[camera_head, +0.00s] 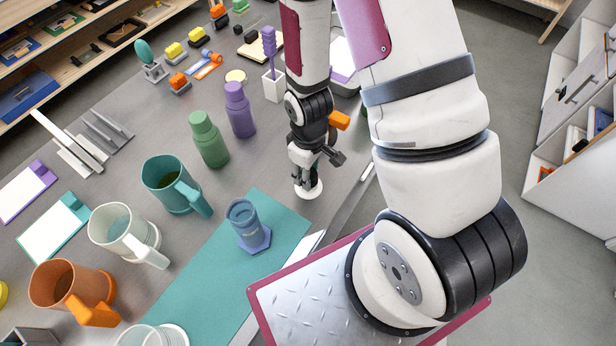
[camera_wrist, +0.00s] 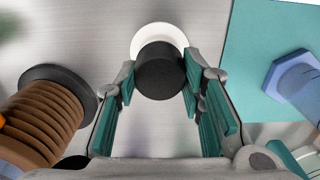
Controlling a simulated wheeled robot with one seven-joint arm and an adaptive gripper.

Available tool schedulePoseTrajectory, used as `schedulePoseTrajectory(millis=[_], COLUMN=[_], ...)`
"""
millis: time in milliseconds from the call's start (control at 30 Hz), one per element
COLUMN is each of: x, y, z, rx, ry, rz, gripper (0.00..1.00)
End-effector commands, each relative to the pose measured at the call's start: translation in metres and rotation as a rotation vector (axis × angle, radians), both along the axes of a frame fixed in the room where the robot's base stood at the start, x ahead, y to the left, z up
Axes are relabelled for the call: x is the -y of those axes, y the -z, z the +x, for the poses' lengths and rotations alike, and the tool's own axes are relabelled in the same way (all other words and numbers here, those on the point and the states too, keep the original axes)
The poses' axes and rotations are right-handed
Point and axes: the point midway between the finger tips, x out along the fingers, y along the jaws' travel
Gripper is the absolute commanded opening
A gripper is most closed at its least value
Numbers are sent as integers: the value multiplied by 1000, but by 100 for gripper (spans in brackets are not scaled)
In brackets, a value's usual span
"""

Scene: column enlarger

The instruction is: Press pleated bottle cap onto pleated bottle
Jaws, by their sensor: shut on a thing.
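My gripper (camera_wrist: 159,82) points down and is shut on a black cylindrical piece (camera_wrist: 160,72) that stands on a white disc (camera_wrist: 158,35). I cannot tell for sure whether this piece is the pleated bottle cap. The white disc shows at the fingertips in the head view (camera_head: 309,191), on or very near the grey tabletop. A brown ribbed body (camera_wrist: 42,118) with a black flange stands left of the fingers in the wrist view. It looks like the pleated bottle. It is cut off by the frame edge, and I cannot pick it out in the head view.
A blue hexagon-based vessel (camera_head: 245,222) stands on the teal mat (camera_head: 190,295). Green (camera_head: 210,145) and purple (camera_head: 239,112) bottles and several mugs stand left of my gripper. Bare tabletop surrounds the white disc.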

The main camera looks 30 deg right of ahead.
Motion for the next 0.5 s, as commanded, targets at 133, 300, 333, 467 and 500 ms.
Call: schedulePoseTrajectory(millis=[133,300,333,467,500], x=[0,0,0,0,0], y=[-5,-12,-14,-19,-21], z=[1,1,1,1,1], rx=[2,2,2,2,2], ry=[0,0,0,0,0], rz=[0,0,0,0,0], gripper=[0,0,0,0,0])
